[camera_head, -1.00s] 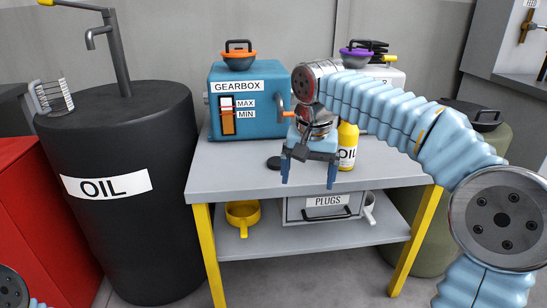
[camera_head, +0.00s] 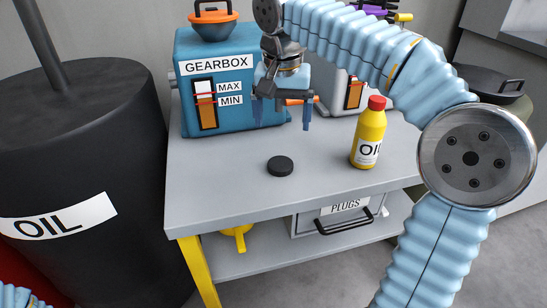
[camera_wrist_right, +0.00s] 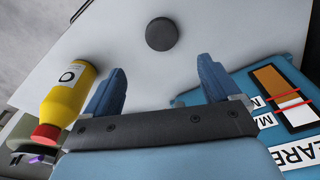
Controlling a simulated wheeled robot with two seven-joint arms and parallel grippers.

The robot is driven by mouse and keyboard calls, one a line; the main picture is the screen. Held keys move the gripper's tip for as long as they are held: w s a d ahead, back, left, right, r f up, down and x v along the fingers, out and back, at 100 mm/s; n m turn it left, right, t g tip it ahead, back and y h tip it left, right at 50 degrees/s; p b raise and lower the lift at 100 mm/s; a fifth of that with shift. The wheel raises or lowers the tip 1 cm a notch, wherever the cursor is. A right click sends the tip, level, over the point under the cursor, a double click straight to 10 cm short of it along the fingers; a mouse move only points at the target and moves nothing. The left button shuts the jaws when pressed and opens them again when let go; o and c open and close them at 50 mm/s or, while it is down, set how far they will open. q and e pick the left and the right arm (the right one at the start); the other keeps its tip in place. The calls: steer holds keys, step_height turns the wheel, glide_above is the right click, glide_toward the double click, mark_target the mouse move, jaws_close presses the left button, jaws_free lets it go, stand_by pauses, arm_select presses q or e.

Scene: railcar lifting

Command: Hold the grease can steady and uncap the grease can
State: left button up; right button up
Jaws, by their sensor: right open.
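No can labelled as grease shows in these frames. A yellow bottle (camera_head: 369,136) with a red cap (camera_head: 377,103) and a label reading "OI…" stands upright on the grey table (camera_head: 215,190). It also shows in the right wrist view (camera_wrist_right: 68,98). A flat black disc (camera_head: 280,166) lies left of the bottle and shows in the right wrist view (camera_wrist_right: 162,34). My right gripper (camera_head: 282,120) is open and empty, in front of the gearbox box, left of the bottle and apart from it. Its two blue fingers (camera_wrist_right: 160,72) show in the wrist view. My left gripper is out of view.
The blue gearbox box (camera_head: 230,85) with an orange-topped item (camera_head: 212,24) stands at the table's back left. A black oil drum (camera_head: 85,140) stands left. A plugs drawer (camera_head: 345,218) and yellow item (camera_head: 236,240) sit below. The table front is clear.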

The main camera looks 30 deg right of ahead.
steer(key=b, duration=0.1)
glide_above(280, 163)
steer(key=s, duration=0.1)
step_height(280, 163, down, 6)
steer(key=shift+f, duration=0.25)
steer(key=f, duration=0.3)
steer(key=f+b, duration=0.1)
steer(key=f, duration=0.1)
steer(key=shift+w+f, duration=0.3)
steer(key=shift+w, duration=0.05)
steer(key=c, duration=1.1)
